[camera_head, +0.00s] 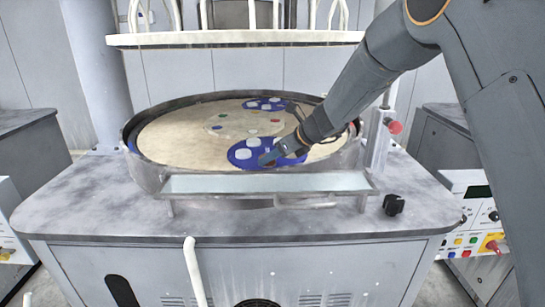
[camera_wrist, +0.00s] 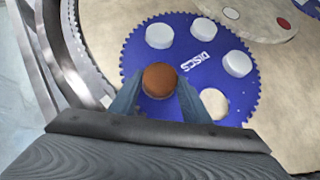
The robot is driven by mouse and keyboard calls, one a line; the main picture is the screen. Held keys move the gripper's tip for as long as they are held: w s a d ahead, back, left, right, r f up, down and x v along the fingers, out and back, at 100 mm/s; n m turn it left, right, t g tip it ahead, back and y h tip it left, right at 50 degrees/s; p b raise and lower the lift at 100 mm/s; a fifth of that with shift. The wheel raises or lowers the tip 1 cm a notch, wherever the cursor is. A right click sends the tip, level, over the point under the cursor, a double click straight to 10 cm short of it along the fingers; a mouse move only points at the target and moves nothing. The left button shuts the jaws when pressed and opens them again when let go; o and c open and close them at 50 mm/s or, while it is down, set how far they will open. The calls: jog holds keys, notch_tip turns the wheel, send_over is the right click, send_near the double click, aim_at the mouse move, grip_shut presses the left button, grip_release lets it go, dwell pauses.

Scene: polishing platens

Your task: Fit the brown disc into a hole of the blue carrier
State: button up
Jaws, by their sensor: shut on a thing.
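The brown disc (camera_wrist: 159,78) is held between the two fingers of my gripper (camera_wrist: 158,90) in the wrist view. It is over the blue toothed carrier (camera_wrist: 207,79); how far above it I cannot tell. The carrier, marked DISCS, has white discs (camera_wrist: 203,33) in several of its holes. One hole (camera_wrist: 213,103) at its lower right shows bare tan platen, right of the disc and partly behind my right finger. The carrier's lower part is hidden by my gripper. In the head view, my gripper (camera_head: 270,158) reaches the front blue carrier (camera_head: 249,164).
The round tan platen (camera_head: 175,140) has a raised metal rim (camera_head: 145,172) close to the carrier. A second blue carrier (camera_head: 265,104) with white discs lies at the back. A pale centre plate with coloured spots (camera_wrist: 262,15) lies beyond the front carrier. A black knob (camera_head: 393,204) sits right.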

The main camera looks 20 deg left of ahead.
jog(key=shift+f, duration=0.25)
jog(key=o, duration=1.1)
jog(key=shift+o, duration=0.2)
